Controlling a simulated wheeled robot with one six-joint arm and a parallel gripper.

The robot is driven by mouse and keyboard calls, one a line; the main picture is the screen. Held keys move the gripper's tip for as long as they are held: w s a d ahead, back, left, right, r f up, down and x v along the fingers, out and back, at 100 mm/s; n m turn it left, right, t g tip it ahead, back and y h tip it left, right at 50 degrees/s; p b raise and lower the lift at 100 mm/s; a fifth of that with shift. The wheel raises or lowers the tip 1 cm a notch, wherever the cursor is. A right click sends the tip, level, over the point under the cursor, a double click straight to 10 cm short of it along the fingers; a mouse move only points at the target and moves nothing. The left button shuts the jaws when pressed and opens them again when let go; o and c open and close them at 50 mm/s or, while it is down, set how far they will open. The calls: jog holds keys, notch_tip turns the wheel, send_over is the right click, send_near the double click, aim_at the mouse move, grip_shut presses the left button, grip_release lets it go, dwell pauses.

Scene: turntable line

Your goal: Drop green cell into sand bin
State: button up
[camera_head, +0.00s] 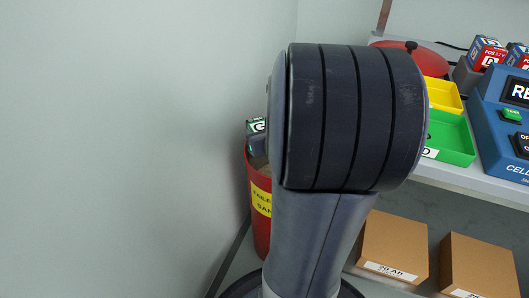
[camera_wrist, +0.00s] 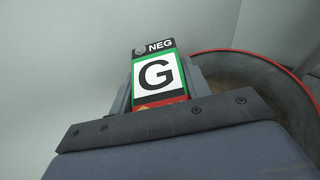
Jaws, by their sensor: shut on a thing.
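The green cell (camera_wrist: 157,76), a block with a white "G" label and "NEG" at its top, is held in my gripper (camera_wrist: 160,98) in the wrist view. In the head view a part of the cell (camera_head: 256,126) shows left of my arm, above the red sand bin (camera_head: 261,215) with its yellow label. My gripper (camera_head: 258,148) is mostly hidden behind my arm there. In the wrist view the bin's red rim (camera_wrist: 262,60) curves to the right of the cell. Whether the cell is fully inside the rim cannot be told.
A table at the right carries a green tray (camera_head: 452,140), a yellow tray (camera_head: 443,95), a red round thing (camera_head: 425,58), a blue tester (camera_head: 500,125) and other cells (camera_head: 487,52). Cardboard boxes (camera_head: 393,246) sit below it. A plain wall is at the left.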

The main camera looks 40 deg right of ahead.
jog(key=shift+f+b, duration=0.6)
jog(key=shift+f, duration=0.85)
jog(key=f+b, duration=0.1)
jog(key=f, duration=0.2)
jog(key=shift+s+b, duration=0.2)
jog(key=shift+b, duration=0.15)
grip_shut()
jog(key=o, duration=1)
grip_release()
jog(key=shift+a+f, duration=0.1)
jog(key=shift+f, duration=0.05)
jog(key=o, duration=0.3)
jog(key=shift+w, duration=0.1)
jog(key=shift+o, duration=0.5)
jog(key=shift+r, duration=0.2)
jog(key=shift+w+r, duration=0.1)
jog(key=shift+r, duration=0.1)
